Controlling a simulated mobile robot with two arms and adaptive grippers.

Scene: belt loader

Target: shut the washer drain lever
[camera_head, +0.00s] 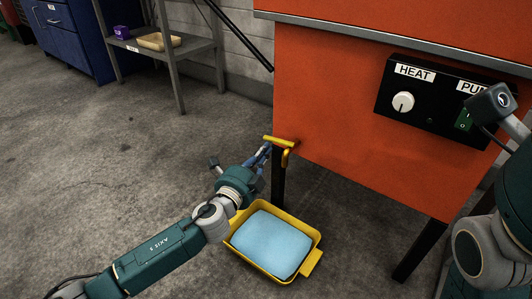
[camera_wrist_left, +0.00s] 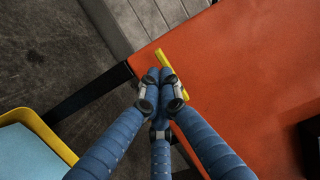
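My left gripper (camera_head: 265,150) is just left of and below the lever. In the left wrist view, the blue fingers of my left gripper (camera_wrist_left: 160,76) are drawn together, their tips at the yellow lever (camera_wrist_left: 161,56). The lever shows just beyond the tips; I cannot tell whether they touch it. My right gripper is out of view; only part of that arm shows at the right.
A yellow tray (camera_head: 311,262) with light blue liquid (camera_head: 271,243) stands on the floor below the spout. A black panel (camera_head: 440,98) carries a white HEAT knob (camera_head: 403,102) and a green switch (camera_head: 463,120). A grey shelf (camera_head: 180,53) and blue cabinet (camera_head: 66,40) stand behind; the left floor is clear.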

